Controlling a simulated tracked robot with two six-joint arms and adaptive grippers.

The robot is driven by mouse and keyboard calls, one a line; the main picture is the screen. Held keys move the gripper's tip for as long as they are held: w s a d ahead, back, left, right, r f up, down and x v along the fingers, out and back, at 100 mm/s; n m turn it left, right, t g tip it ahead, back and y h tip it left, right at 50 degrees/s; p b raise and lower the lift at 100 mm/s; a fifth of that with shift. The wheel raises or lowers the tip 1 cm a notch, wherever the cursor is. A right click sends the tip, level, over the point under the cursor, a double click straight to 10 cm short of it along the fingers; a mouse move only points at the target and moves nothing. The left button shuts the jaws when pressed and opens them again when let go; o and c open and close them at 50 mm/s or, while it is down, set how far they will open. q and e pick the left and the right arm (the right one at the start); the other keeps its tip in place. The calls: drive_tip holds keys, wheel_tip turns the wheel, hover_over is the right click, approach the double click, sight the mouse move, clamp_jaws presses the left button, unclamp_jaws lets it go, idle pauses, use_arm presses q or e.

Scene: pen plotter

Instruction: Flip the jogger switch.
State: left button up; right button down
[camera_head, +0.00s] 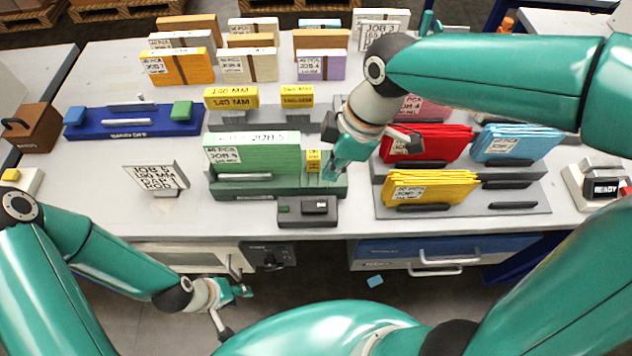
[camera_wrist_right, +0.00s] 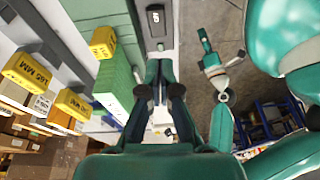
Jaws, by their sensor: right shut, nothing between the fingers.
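The jogger is a green tray (camera_head: 230,190) holding a stack of green sheets (camera_head: 254,161) with a white JOB 5 label. In front of it, near the table's front edge, a dark grey switch box (camera_head: 308,211) carries a black switch on top. The box also shows at the top of the right wrist view (camera_wrist_right: 156,22). My right gripper (camera_head: 333,172) is shut and empty above the tray's right end, behind the box and apart from it. Its fingers are together in the wrist view (camera_wrist_right: 159,66). My left gripper (camera_head: 245,291) hangs low before the table; its jaw opening is unclear.
A yellow block (camera_head: 313,160) stands at the stack's right end. A JOB 5 sign (camera_head: 156,178) stands left of the tray. A grey rack (camera_head: 540,197) with red, yellow and blue folders is to the right. The table front beside the switch box is clear.

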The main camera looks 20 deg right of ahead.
use_arm(q)
drive_tip(key=shift+w+a+f, duration=0.1)
drive_tip(key=shift+w, duration=0.25)
use_arm(e)
drive_tip(key=shift+s+d+r+n, duration=0.15)
drive_tip(key=shift+r+n, duration=0.35)
drive_tip(key=shift+r, duration=0.5)
